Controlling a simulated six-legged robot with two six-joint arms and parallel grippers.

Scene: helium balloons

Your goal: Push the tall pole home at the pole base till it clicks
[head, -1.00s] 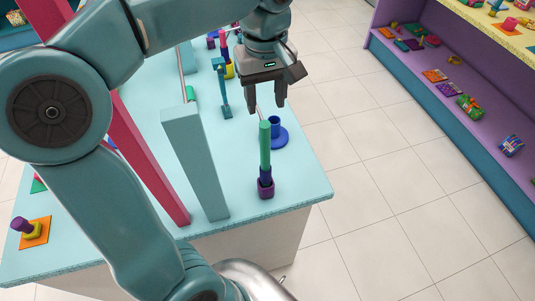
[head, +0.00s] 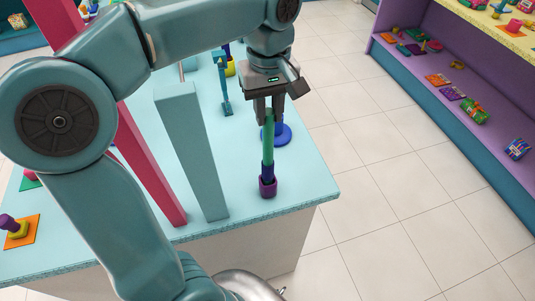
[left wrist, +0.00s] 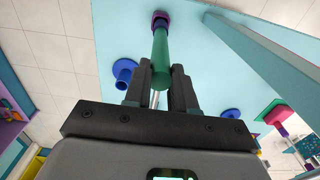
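The tall pole (head: 268,150) is green with a dark blue lower part. It stands nearly upright in a purple cup-like pole base (head: 268,188) near the front right corner of the table. A stretch of dark blue shows above the base's rim. My left gripper (head: 268,120) is at the pole's upper end, pointing down, its fingers shut on either side of it. In the left wrist view the green pole (left wrist: 160,60) lies between the fingertips (left wrist: 162,72) and runs away to the purple base (left wrist: 160,16). My right gripper is not in view.
A blue round stand (head: 281,133) is close behind the pole. A grey-blue post (head: 195,150) and a pink post (head: 150,165) rise to its left. The table's right edge is near; bare floor lies beyond, then a purple shelf (head: 440,70) with small goods.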

